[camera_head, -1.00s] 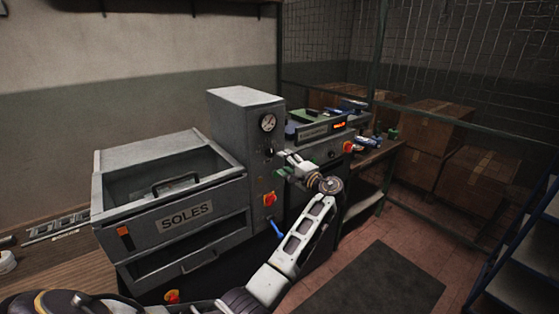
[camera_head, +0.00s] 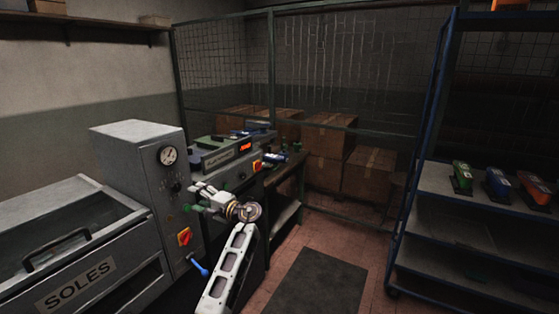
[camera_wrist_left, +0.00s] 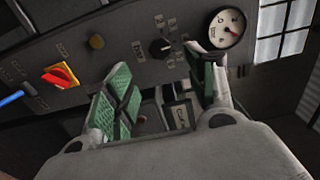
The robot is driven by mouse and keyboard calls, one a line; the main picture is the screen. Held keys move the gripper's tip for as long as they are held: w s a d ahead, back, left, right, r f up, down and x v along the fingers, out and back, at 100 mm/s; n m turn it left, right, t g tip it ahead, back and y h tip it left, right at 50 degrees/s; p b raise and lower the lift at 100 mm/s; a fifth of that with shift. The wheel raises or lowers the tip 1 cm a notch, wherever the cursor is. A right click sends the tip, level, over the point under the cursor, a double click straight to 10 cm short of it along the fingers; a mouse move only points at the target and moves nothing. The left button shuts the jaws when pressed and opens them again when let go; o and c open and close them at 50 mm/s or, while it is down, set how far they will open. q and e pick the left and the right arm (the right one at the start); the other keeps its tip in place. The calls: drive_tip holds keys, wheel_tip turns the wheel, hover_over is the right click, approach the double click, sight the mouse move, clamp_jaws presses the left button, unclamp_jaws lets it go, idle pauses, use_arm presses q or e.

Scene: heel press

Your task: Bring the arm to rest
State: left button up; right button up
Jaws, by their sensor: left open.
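My left arm comes up from the bottom of the head view, with its left gripper (camera_head: 200,199) in front of the press machine's grey panel (camera_head: 150,180). In the left wrist view the gripper (camera_wrist_left: 165,95) shows two fingers with green ribbed pads standing apart, with nothing held between them. Behind the gap is a dark panel with a small labelled part I cannot make out. The pressure gauge (camera_wrist_left: 227,27), a black knob (camera_wrist_left: 160,47) and a red and yellow switch (camera_wrist_left: 60,76) are on the panel around the fingers. My right gripper is not in view.
The SOLES cabinet (camera_head: 75,285) stands at the left. A blue-handled lever (camera_head: 199,268) sticks out below the red switch (camera_head: 184,237). Cardboard boxes (camera_head: 325,155) stand behind the mesh fence. A blue rack (camera_head: 470,235) with coloured shoe-like items is at the right. The floor mat (camera_head: 310,285) is clear.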

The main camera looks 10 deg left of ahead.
use_arm(q)
drive_tip(key=w+d+f+m+t+h, duration=0.3)
drive_tip(key=w+d+f+t+h, duration=0.4)
drive_tip(key=w+d+f+h, duration=0.65)
drive_tip(key=s+d+f+n+g+h, duration=0.1)
drive_tip(key=s+d+f, duration=0.15)
drive_tip(key=f, duration=0.65)
drive_tip(key=s+d+f+n+g+h, duration=0.1)
drive_tip(key=s+f, duration=0.2)
drive_tip(key=f, duration=0.7)
drive_tip(key=s+d+f+n+g+h, duration=0.1)
drive_tip(key=s+d+f+h, duration=0.15)
drive_tip(key=f, duration=0.65)
drive_tip(key=s+a+f+n+g, duration=0.1)
drive_tip(key=s+a+f+g, duration=0.15)
drive_tip(key=s+f, duration=1.1)
drive_tip(key=s+a+f+n+g, duration=0.1)
drive_tip(key=s+a+f+g, duration=0.15)
drive_tip(key=s+f, duration=1.15)
drive_tip(key=s+a+f+g, duration=0.1)
drive_tip(key=s+f, duration=0.2)
drive_tip(key=s, duration=1)
drive_tip(key=s+a+f+g+y, duration=0.1)
drive_tip(key=s+a+f+g, duration=0.1)
drive_tip(key=s, duration=1.2)
drive_tip(key=s+a+f+g, duration=0.2)
drive_tip(key=s+f, duration=0.3)
drive_tip(key=s, duration=0.9)
drive_tip(key=shift+s, duration=0.2)
